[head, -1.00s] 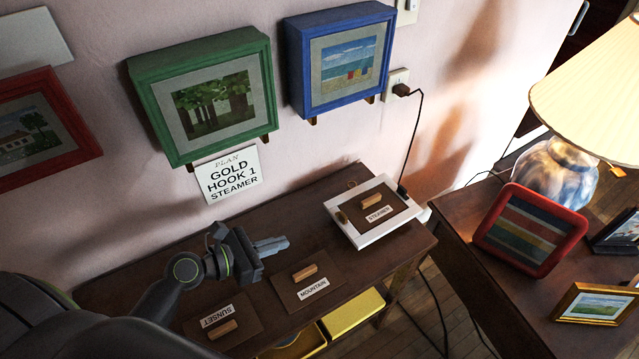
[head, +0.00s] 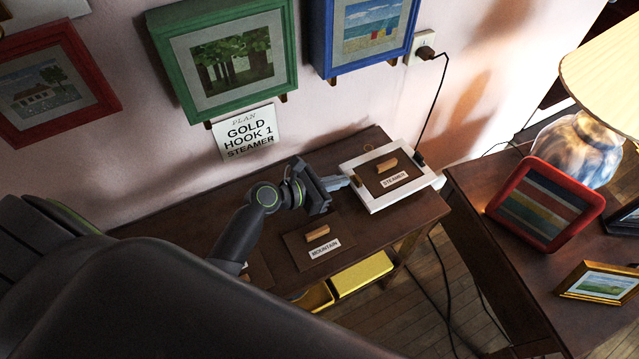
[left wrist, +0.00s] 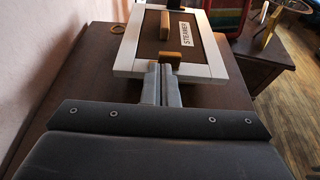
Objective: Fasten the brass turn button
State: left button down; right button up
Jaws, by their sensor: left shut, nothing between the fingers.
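The white frame (head: 424,180) lies face down on the dark side table, with a brown back panel labelled STEAMER (head: 376,174) inside it. The panel has a small wooden grip block (head: 387,165). The brass turn button (head: 356,181) sits at the frame's left edge; in the left wrist view it shows as a tan block (left wrist: 170,58) at the near edge. My left gripper (head: 346,183) is shut and empty, its tips right at the button; I cannot tell whether they touch. The wrist view shows its fingers (left wrist: 161,70) pointing at the button. My right gripper is not in view.
A MOUNTAIN panel (head: 307,243) lies on the table (head: 220,192) near my left gripper. A yellow box (head: 362,275) is below. A plan card (head: 248,131) is on the wall under the green frame (head: 186,93). A lamp (head: 575,150) stands on the right table.

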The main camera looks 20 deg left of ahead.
pick_arm(q)
jog(key=shift+w+d, duration=0.35)
jog(key=shift+w, duration=0.1)
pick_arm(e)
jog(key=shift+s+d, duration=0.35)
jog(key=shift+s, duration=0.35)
pick_arm(q)
jog(key=shift+w+a+m+g+h+b, duration=0.1)
jog(key=shift+w+m+g+h+b, duration=0.1)
jog(key=shift+m+g+h, duration=0.25)
jog(key=shift+w+a+m+g+h+b, duration=0.1)
jog(key=shift+m+g+h+b, duration=0.05)
jog(key=shift+m+g+h, duration=0.25)
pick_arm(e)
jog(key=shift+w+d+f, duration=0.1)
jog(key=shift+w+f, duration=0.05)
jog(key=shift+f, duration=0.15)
